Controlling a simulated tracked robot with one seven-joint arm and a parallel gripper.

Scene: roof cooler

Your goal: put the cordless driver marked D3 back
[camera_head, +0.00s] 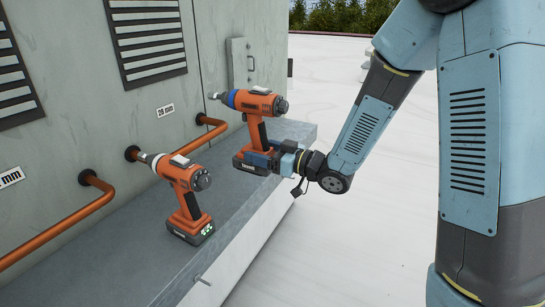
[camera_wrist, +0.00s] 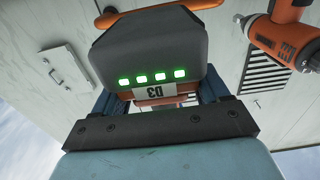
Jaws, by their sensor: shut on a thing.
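The cordless driver marked D3 (camera_head: 256,130) is orange and dark grey with a blue collar. It stands roughly upright over the far part of the grey ledge, its bit pointing left towards the cabinet wall. I cannot tell whether its base touches the ledge. My gripper (camera_head: 272,159) is shut on it low on the handle, just above the battery. In the wrist view the battery (camera_wrist: 150,50) fills the middle, with lit green lights and the D3 label (camera_wrist: 154,91); the fingers are partly hidden behind it.
A second orange driver (camera_head: 187,200) with a pale collar stands upright on the ledge (camera_head: 240,208), nearer to me; it shows in the wrist view (camera_wrist: 283,38). Copper pipes (camera_head: 60,228) and vents line the cabinet wall (camera_head: 90,125). White roof (camera_head: 370,240) lies open at right.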

